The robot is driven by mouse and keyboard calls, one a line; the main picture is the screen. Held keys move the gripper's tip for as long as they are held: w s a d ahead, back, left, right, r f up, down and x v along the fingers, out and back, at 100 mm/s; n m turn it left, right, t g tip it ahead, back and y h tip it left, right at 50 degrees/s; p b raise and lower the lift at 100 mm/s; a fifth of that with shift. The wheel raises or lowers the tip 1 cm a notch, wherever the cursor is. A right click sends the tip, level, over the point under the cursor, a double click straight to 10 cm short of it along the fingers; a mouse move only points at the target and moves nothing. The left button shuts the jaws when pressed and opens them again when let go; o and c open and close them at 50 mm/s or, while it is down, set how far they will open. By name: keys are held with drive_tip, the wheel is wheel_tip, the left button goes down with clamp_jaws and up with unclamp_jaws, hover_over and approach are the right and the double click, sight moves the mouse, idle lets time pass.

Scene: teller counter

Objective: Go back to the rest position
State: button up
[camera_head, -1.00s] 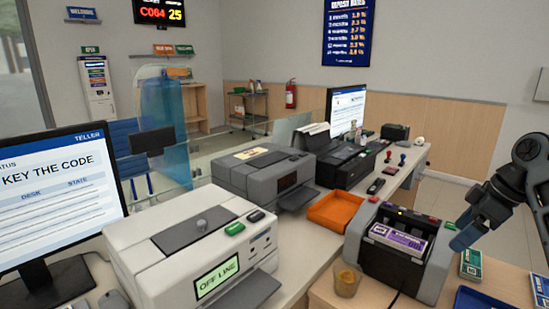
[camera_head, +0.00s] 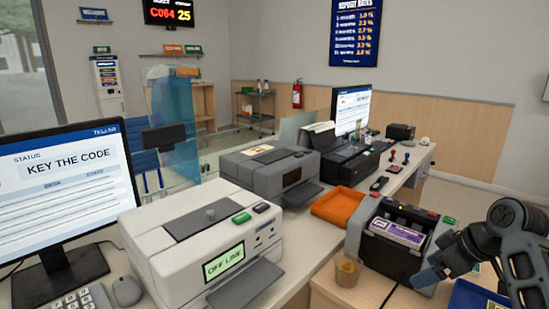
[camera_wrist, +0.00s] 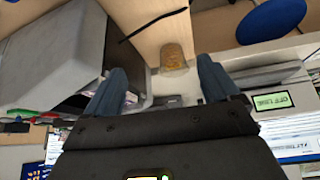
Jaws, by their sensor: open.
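My gripper (camera_head: 428,280) is at the lower right of the head view, in front of the banknote counter (camera_head: 397,246). In the wrist view my gripper (camera_wrist: 163,92) has its two blue-grey fingers spread apart with nothing held between them. The banknote counter, with a purple bundle (camera_head: 398,232) on top, also shows large at the left of the wrist view (camera_wrist: 55,55). A small amber cup (camera_head: 347,272) stands on the wooden surface beside the counter. It also shows beyond the fingertips in the wrist view (camera_wrist: 172,56).
A white machine (camera_head: 190,240) reading OFF LINE, a grey printer (camera_head: 262,178) and an orange tray (camera_head: 338,206) line the counter. A monitor (camera_head: 65,175) reads KEY THE CODE. A blue tray (camera_head: 470,298) lies at the lower right, partly behind my arm.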

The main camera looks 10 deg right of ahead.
drive_tip(key=s+a+f+m+t, duration=0.3)
drive_tip(key=s+a+f, duration=0.3)
drive_tip(key=a+f, duration=0.55)
drive_tip(key=s+a+f+m+t+h, duration=0.2)
drive_tip(key=s+a+f, duration=0.1)
drive_tip(key=s+a, duration=0.55)
drive_tip(key=s+a+r+m+t+h, duration=0.1)
drive_tip(key=s+r, duration=0.1)
drive_tip(key=s, duration=0.6)
drive_tip(key=s+r+m, duration=0.1)
drive_tip(key=s+r, duration=0.1)
drive_tip(key=s, duration=0.6)
drive_tip(key=s+r+n+t, duration=0.1)
drive_tip(key=s+r+t, duration=0.2)
drive_tip(key=s+r, duration=1)
drive_tip(key=shift+s+d+r+t, duration=0.15)
drive_tip(key=shift+d+r+t, duration=0.1)
drive_tip(key=shift+t, duration=0.05)
